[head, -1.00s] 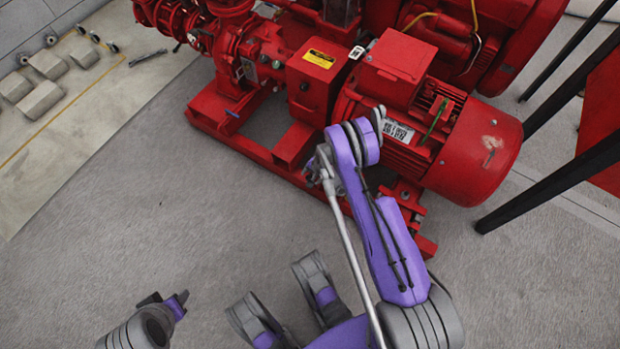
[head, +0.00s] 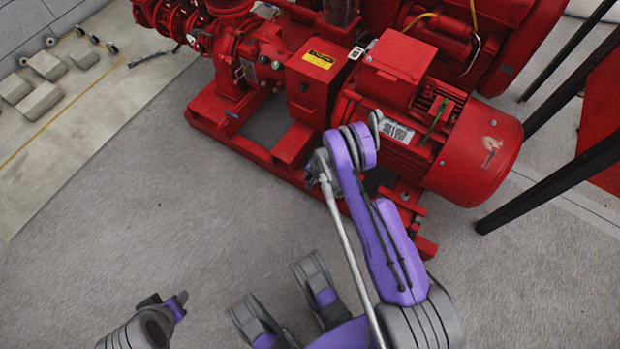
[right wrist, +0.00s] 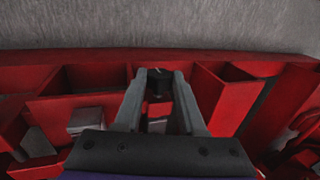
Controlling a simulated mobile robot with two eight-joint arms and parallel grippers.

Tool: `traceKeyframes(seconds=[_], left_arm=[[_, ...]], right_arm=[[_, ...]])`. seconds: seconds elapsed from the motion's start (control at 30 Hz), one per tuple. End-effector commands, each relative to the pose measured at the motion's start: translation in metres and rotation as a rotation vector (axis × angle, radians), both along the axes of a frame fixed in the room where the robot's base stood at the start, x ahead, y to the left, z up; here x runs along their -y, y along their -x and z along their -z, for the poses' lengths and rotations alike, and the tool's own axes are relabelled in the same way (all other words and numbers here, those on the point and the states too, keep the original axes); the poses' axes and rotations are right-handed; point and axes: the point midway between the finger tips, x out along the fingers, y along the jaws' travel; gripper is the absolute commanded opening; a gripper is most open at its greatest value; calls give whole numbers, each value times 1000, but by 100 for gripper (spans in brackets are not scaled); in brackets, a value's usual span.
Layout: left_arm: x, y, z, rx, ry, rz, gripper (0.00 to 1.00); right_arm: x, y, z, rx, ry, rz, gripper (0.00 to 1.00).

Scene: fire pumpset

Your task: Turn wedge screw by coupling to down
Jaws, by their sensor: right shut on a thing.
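My right gripper (right wrist: 158,78) reaches down at the near edge of the red pump base frame (head: 265,157). In the right wrist view its two grey fingers stand on either side of a small dark upright piece, which looks like the wedge screw (right wrist: 159,88), and it is shut on that piece. In the head view my wrist and arm hide the screw, and the fingertips are hard to make out. The coupling cannot be made out apart from the screw. My left gripper (head: 168,303) is low at the left, away from the pumpset; its finger gap is unclear.
The red motor (head: 468,150) stands on the frame just beyond my right wrist. Black posts (head: 550,185) stand at the right. Grey blocks (head: 40,100) lie on a pale strip at the left. The floor in front of the frame is clear.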

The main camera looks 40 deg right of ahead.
Motion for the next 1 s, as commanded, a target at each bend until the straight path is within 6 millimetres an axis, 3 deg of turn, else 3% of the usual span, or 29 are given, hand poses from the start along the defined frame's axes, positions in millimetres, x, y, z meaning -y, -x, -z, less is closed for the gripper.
traceKeyframes(seconds=[0.37,1.0], left_arm=[[0,0,0,0,0,0,45],[0,0,0,0,0,0,45]], right_arm=[[-2,-3,-1,-93,38,-2,0],[-5,-11,0,-493,205,-1,0]])
